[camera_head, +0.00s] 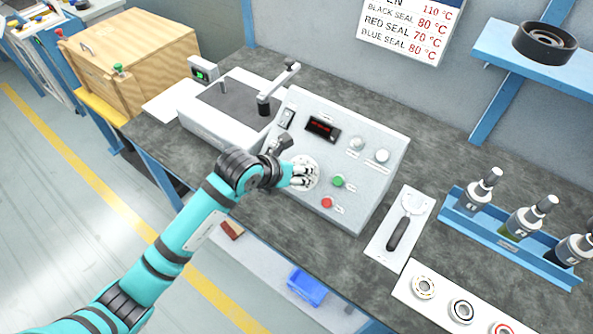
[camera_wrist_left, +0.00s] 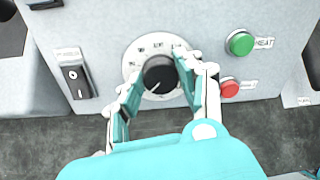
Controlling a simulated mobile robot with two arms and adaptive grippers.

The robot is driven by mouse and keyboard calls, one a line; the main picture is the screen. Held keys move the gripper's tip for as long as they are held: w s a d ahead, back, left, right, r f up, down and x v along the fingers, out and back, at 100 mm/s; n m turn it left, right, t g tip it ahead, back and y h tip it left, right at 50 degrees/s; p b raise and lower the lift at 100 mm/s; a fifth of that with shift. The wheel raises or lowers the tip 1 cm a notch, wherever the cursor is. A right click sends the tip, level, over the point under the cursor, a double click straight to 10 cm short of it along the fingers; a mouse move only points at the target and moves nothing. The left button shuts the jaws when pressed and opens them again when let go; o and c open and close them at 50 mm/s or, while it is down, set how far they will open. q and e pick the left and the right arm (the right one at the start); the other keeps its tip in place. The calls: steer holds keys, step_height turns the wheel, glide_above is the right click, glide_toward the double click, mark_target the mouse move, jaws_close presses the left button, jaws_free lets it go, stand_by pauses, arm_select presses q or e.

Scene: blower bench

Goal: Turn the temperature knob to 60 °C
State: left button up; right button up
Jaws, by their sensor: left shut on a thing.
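The temperature knob (camera_wrist_left: 160,77) is black with a white pointer line and sits on a round white dial (camera_wrist_left: 146,47) on the grey control box (camera_head: 372,137). The pointer line slants to the lower left; the dial figures are too small to read. My left gripper (camera_wrist_left: 158,90) is shut on the knob, one finger on each side. In the head view the left gripper (camera_head: 303,174) covers the knob, and only part of the dial shows around it. My right gripper is not in view.
A green button (camera_wrist_left: 240,43), a red button (camera_wrist_left: 229,89) and a rocker switch (camera_wrist_left: 74,78) sit close to the dial. A red display (camera_head: 322,128) is above it. A magnifier-like tool (camera_head: 405,222) lies to the right. Bottles (camera_head: 523,215) stand in a blue rack.

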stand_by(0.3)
arm_select(q)
steer(key=o, duration=1.1)
steer(key=shift+o, duration=0.2)
steer(key=v, duration=1.2)
